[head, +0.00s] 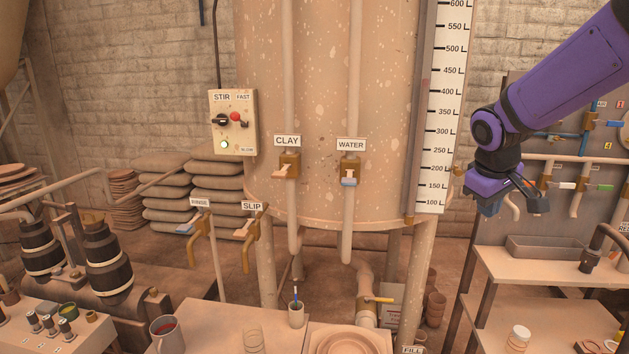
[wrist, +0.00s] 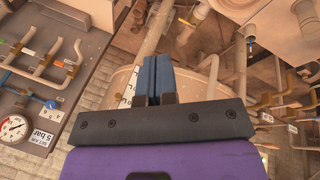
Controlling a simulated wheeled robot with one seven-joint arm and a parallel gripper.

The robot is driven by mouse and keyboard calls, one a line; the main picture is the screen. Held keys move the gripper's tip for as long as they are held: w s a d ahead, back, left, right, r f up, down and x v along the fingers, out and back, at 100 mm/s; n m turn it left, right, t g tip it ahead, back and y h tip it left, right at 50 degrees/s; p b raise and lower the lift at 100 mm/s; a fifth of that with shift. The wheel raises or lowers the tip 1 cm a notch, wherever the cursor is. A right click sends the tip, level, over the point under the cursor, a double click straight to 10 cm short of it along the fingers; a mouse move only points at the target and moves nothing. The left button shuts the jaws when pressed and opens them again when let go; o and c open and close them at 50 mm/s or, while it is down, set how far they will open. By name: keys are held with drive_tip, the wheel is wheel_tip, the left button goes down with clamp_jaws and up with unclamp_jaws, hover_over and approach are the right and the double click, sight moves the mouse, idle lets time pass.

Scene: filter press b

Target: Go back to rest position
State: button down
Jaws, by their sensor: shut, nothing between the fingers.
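My purple and black gripper (head: 534,199) is at the right in the head view, in front of the wall panel and just right of the litre scale (head: 445,110). It hangs in free air and touches nothing that I can see. In the wrist view my gripper (wrist: 155,62) has its two blue-grey fingers side by side, closed with nothing between them.
A large tank (head: 330,200) with CLAY (head: 287,165) and WATER (head: 350,170) taps fills the middle. A STIR/FAST switch box (head: 233,122) is on its left. Below my gripper stands a shelf (head: 530,264) with a trough (head: 545,247). A pressure gauge (wrist: 14,128) shows in the wrist view.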

drive_tip(key=s+a+r+m+t+y, duration=0.1)
drive_tip(key=s+a+r+m, duration=0.1)
drive_tip(key=s, duration=1.1)
drive_tip(key=s+a+r+m+t+y, duration=0.1)
drive_tip(key=s+r, duration=0.3)
drive_tip(key=s, duration=0.8)
drive_tip(key=shift+s+a+m+y, duration=0.35)
drive_tip(key=shift+a+m, duration=0.1)
drive_tip(key=shift+m, duration=0.25)
